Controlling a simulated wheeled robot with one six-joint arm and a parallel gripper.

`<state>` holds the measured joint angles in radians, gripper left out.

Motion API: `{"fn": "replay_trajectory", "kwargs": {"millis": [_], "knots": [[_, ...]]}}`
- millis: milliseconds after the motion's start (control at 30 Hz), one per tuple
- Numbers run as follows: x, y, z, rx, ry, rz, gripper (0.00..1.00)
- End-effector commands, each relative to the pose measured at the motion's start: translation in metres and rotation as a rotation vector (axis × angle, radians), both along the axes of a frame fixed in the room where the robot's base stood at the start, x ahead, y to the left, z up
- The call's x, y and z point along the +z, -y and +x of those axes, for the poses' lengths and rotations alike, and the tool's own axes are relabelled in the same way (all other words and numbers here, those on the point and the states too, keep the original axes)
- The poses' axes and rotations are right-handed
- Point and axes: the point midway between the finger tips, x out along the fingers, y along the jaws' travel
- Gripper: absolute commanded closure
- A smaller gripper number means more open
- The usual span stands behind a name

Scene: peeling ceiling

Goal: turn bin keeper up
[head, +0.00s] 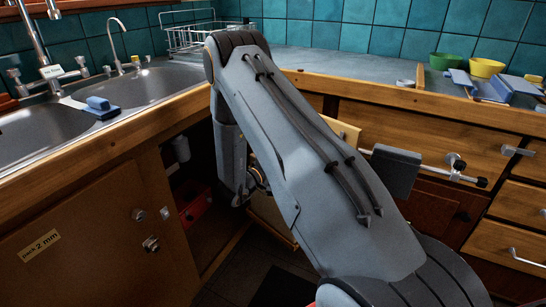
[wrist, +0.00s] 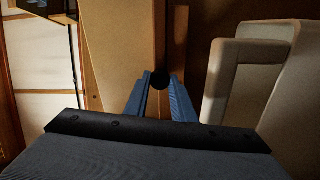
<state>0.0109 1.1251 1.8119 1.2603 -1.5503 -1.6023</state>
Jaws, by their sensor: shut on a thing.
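My gripper (wrist: 160,86) shows in the wrist view as two blue fingers closed on a small dark round-ended piece (wrist: 160,79), which appears to be the bin keeper. The fingers hide most of it, so I cannot tell its full shape or which way it points. It sits at the edge of a wooden panel (wrist: 122,55). A pale beige bin (wrist: 283,90) with a raised handle-like rim stands close to the right of the fingers. In the head view my arm reaches down into the open under-sink cupboard, and it hides the fingertips and the keeper.
A wooden cupboard front (head: 95,230) stands at left, with a red object (head: 196,209) inside the dark opening. Drawers with handles (head: 522,258) stand at right. The sink (head: 140,85) is above left.

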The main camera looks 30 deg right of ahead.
Motion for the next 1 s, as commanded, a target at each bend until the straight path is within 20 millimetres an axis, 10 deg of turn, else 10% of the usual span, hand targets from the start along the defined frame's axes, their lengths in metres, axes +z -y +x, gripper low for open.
{"fn": "replay_trajectory", "kwargs": {"millis": [533, 567, 633, 1000], "knots": [[0.0008, 0.0107, -0.0032, -0.016, -0.021, -0.007, 1.0], [0.0008, 0.0105, -0.0031, -0.016, -0.021, -0.007, 0.72], [0.0008, 0.0095, -0.0029, -0.014, -0.021, -0.007, 0.6], [0.0, 0.003, -0.0031, -0.01, -0.022, -0.006, 0.58]]}}
